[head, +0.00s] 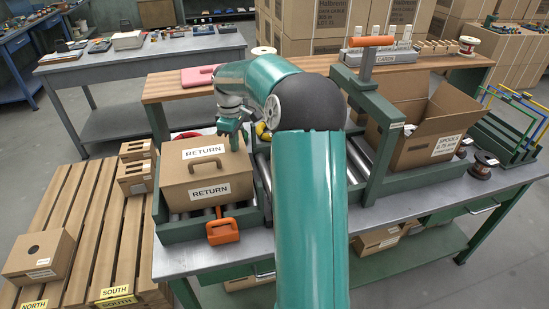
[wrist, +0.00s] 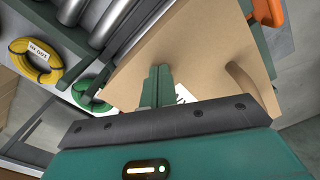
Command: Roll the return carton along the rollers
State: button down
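The return carton (head: 180,185) is a closed tan box with a brown handle and white RETURN labels. It sits on the rollers (head: 190,214) at the left end of the green-framed conveyor. In the wrist view the carton (wrist: 200,50) fills the middle, its handle to the right. My gripper (head: 233,143) is at the carton's back right edge. In the wrist view my gripper's fingers (wrist: 157,84) are together in front of the carton, with nothing visible between them. I cannot tell whether they touch it. My arm hides part of the rollers.
An orange handle (head: 222,231) stands at the conveyor's front left. A green gate frame with an orange bar (head: 372,41) crosses the conveyor right of my arm. Beyond it is an open spools carton (head: 412,148). A yellow ring (wrist: 34,61) lies beside the rollers. A wooden pallet (head: 95,225) is left.

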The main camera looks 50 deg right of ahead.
aim_at(221, 152)
jog(key=shift+w+a+f, duration=0.15)
jog(key=shift+w+a, duration=0.15)
jog(key=shift+a, duration=0.35)
jog(key=shift+w+a+f, duration=0.1)
jog(key=shift+w+a, duration=0.25)
jog(key=shift+a, duration=0.25)
jog(key=shift+w+a+f, duration=0.15)
jog(key=shift+w+a, duration=0.15)
jog(key=shift+a, duration=0.35)
jog(key=shift+d+r, duration=0.2)
jog(key=shift+r, duration=1.3)
jog(key=shift+d+r, duration=0.15)
jog(key=shift+r, duration=2.6)
jog(key=shift+a, duration=0.1)
